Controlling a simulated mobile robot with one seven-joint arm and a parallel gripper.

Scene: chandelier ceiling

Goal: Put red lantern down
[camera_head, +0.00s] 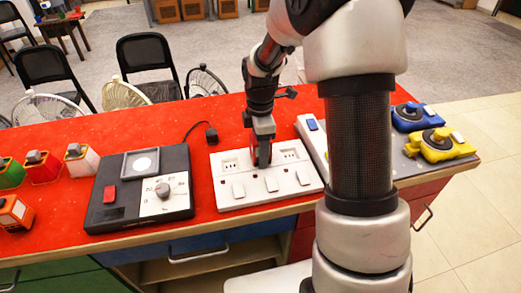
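My gripper (263,150) points down over a white socket board (265,190) on the red-topped counter. A small dark reddish piece shows at its fingertips. I cannot tell whether that piece is held, part of the gripper or part of the board, nor whether the fingers are open. No thing is clearly recognisable as a red lantern. A small red box-like thing with a grey top (42,168) stands at the counter's left side, away from my gripper.
A black device with a dial (140,205) lies left of the board. Green (10,173), white-and-red (82,161) and orange (14,213) boxes stand farther left. Blue (414,117) and yellow (440,146) devices stand at right. Black chairs (148,55) and fans are behind the counter.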

